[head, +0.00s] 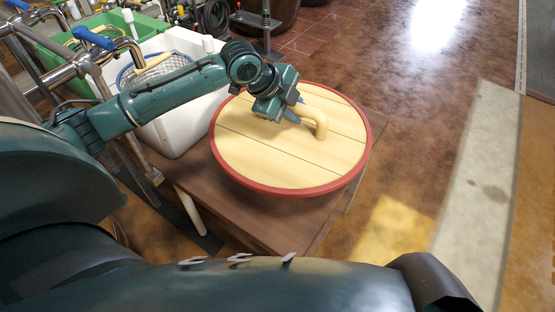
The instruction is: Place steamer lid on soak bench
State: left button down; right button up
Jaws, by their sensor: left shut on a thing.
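The steamer lid (265,155) is a large round disc of pale wooden planks with a red rim and a curved wooden handle (321,122). My left gripper (296,112) reaches in from the left and is shut on the upper left end of the handle. The lid looks about level over a brown wooden bench (290,228) and hides much of its top. I cannot tell whether the lid touches the bench top or is held just above it. My right gripper is not in view.
A white tub (181,128) with a blue-rimmed strainer (150,70) stands left of the lid, close to its rim. A pale beam (480,190) lies at the right. Brown floor lies open between.

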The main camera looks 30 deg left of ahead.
aim_at(258, 120)
pick_arm(q)
jog(key=shift+m+g+h, duration=0.3)
jog(key=shift+m, duration=0.4)
jog(key=a, duration=0.1)
jog(key=w+a+f, duration=0.1)
jog(key=a+f, duration=0.1)
jog(key=a, duration=0.1)
jog(key=shift+w+b, duration=0.25)
jog(key=shift+b, duration=0.15)
notch_tip(258, 120, down, 4)
jog(key=shift+f+b, duration=0.25)
jog(key=shift+b, duration=0.15)
notch_tip(258, 120, down, 5)
jog(key=shift+f+b, duration=0.15)
jog(key=shift+b, duration=0.3)
jog(key=c, duration=1.2)
grip_release()
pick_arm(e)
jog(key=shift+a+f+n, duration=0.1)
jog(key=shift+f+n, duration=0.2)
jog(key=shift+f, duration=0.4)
pick_arm(q)
jog(key=shift+s, duration=0.1)
